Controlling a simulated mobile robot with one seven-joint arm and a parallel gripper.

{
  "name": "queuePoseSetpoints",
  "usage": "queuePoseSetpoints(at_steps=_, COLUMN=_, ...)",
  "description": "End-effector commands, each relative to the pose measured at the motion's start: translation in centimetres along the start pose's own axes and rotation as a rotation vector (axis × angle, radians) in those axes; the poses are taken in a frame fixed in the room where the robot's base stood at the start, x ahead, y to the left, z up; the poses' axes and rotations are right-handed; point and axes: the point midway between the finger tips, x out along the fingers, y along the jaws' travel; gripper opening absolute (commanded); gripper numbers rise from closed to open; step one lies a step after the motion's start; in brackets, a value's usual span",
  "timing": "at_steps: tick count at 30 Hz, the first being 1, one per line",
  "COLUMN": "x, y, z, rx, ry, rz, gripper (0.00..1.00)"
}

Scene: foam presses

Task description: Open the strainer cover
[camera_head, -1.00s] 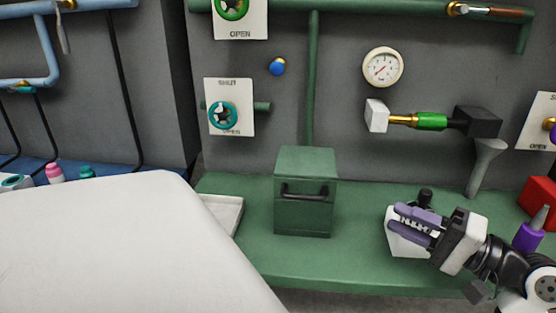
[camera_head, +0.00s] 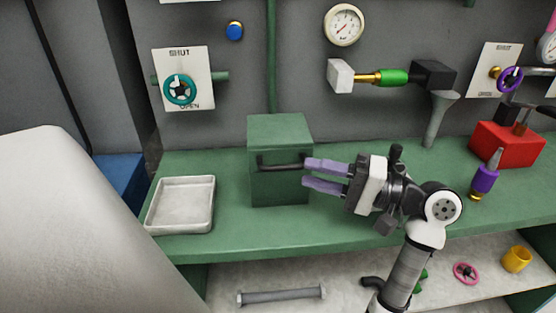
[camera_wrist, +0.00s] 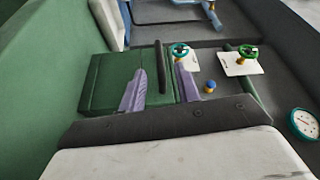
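The strainer is a green box (camera_head: 280,180) standing on the green bench, with a black bar handle (camera_head: 278,165) across its front. Its green lid (camera_head: 279,128) lies closed on top. My gripper (camera_head: 304,173) is at the right of the box front, fingers pointing left, apart and with nothing between them that I can make out. In the wrist view the box (camera_wrist: 105,85) lies ahead, and the black handle (camera_wrist: 162,68) shows between the two purple fingers (camera_wrist: 158,88). I cannot tell whether the fingertips touch the handle.
A white tray (camera_head: 181,204) sits left of the box. A funnel (camera_head: 437,118), a red box (camera_head: 507,147) and a purple-handled tool (camera_head: 485,176) are to the right. A valve plate (camera_head: 183,79) and a gauge (camera_head: 344,25) are on the wall. A lower shelf holds a metal bar (camera_head: 281,295).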

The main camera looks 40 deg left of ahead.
Motion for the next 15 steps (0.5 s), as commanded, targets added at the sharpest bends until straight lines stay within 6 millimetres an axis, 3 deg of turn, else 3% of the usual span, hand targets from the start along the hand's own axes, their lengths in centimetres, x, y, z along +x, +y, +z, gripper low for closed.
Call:
queuePoseSetpoints(at_steps=6, x=4.5, y=-0.1, z=0.1, rx=0.001, ry=-0.003, rz=0.0, gripper=0.32)
queuePoseSetpoints(at_steps=15, x=7.3, y=-0.1, z=0.0, rx=0.0, ry=0.001, rz=-0.001, gripper=0.32)
